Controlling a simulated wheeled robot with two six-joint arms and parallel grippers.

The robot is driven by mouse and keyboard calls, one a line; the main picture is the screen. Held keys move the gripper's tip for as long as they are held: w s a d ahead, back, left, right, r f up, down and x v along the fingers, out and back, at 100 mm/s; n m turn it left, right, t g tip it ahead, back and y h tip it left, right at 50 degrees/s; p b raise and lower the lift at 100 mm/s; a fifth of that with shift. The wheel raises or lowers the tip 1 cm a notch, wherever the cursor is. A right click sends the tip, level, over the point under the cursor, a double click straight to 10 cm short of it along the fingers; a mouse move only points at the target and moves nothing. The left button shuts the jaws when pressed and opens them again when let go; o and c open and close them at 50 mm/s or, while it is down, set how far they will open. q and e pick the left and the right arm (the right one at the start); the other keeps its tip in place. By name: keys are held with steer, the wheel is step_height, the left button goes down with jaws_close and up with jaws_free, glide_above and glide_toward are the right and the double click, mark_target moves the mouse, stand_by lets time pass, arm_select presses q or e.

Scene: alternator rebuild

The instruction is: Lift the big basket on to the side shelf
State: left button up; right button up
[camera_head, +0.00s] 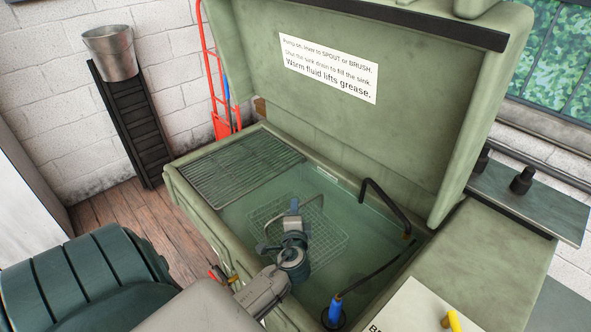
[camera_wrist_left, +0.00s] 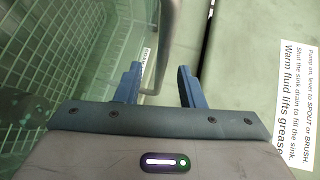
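The big wire basket (camera_head: 335,236) sits in the greenish fluid of the parts-washer sink. Its mesh also shows at the left of the left wrist view (camera_wrist_left: 40,75). My left gripper (camera_head: 293,208) is over the basket. In the left wrist view my left gripper (camera_wrist_left: 160,85) has its two blue fingers apart, with a grey curved bar (camera_wrist_left: 171,40), seemingly the basket's handle, showing between and beyond them; I cannot tell whether they touch it. A slatted rack (camera_head: 240,168) at the sink's left end looks like the side shelf; it is bare. My right gripper is out of view.
The sink's raised lid (camera_head: 400,95) stands behind. A black spout (camera_head: 385,205) and a hose with a blue part (camera_head: 335,311) are at the sink's right. A dark shelf (camera_head: 545,212) holds black items at far right. A bucket (camera_head: 110,53) stands at back left.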

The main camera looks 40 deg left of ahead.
arm_select(q)
steer(key=shift+x, duration=1.25)
steer(key=shift+s, duration=0.1)
jaws_close()
steer(key=shift+r, duration=0.1)
